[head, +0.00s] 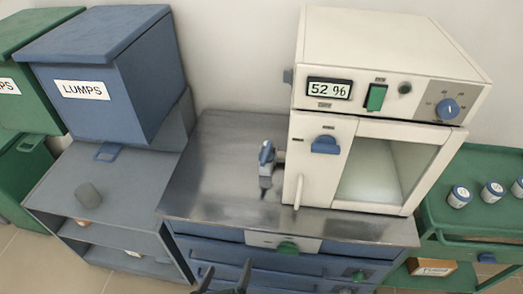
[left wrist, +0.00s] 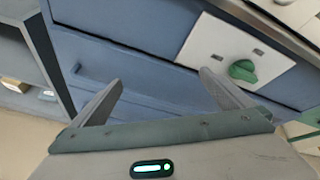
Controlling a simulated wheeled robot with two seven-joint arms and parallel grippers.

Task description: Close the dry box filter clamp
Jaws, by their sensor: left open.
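The white dry box (head: 315,160) stands on the metal worktop, with a "52 %" display, a green switch and a glazed front. A small clamp-like fitting with a blue handle (head: 266,153) stands at its left side, handle upright; I take it for the filter clamp, but cannot tell whether it is latched. My left gripper (head: 228,266) is at the bottom edge of the head view, below and in front of the worktop, apart from the clamp. In the left wrist view, its fingers (left wrist: 161,77) are spread and empty, facing blue drawers. My right gripper is not seen.
The metal worktop (head: 215,170) is clear left of the clamp. Below it are blue drawers with a green knob (head: 287,248), also in the left wrist view (left wrist: 242,70). A blue LUMPS bin (head: 110,100) stands left; a green cart (head: 470,222) with several jars stands right.

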